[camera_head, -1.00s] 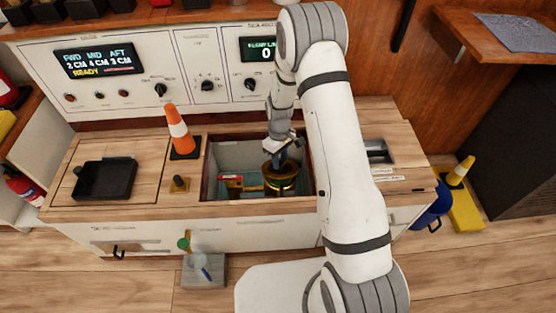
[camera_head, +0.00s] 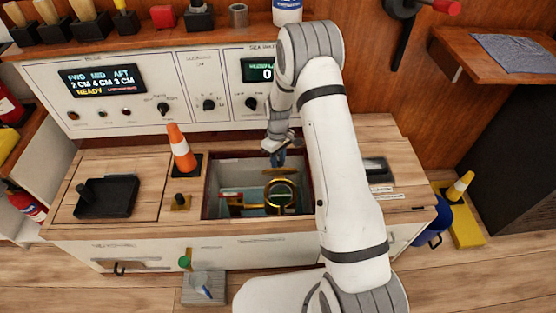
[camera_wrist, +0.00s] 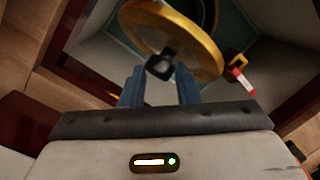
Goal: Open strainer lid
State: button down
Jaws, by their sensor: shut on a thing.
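The strainer lid (camera_wrist: 183,40) is a round brass-rimmed disc with a dark knob (camera_wrist: 160,65). My gripper (camera_wrist: 160,82) has blue fingers shut on the knob. In the head view my gripper (camera_head: 278,160) is at the back of the open well, and the lid (camera_head: 280,171) stands tilted up, seen nearly edge-on. The strainer body (camera_head: 281,193) sits in the well below and in front of the lid, its round brass rim showing and its mouth open. Part of its rim also shows behind the lid in the wrist view.
The well (camera_head: 308,175) has a wooden rim close around my gripper. A pipe with a red-handled valve (camera_wrist: 243,84) lies beside the strainer. An orange cone (camera_head: 181,150) and a black tray (camera_head: 107,197) stand on the counter to the left. The control panel (camera_head: 200,80) rises behind.

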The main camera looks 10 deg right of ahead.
jog(key=shift+d+f, duration=0.35)
jog(key=shift+f, duration=0.15)
jog(key=c, duration=1.3)
grip_release()
jog(key=shift+f, duration=0.1)
jog(key=shift+o, duration=0.9)
jog(key=shift+s, duration=0.15)
jog(key=shift+a, duration=0.15)
notch_tip(320, 180, up, 11)
jog(key=p, duration=0.3)
jog(key=shift+f, duration=0.15)
jog(key=shift+w, duration=0.2)
jog(key=shift+c, duration=0.2)
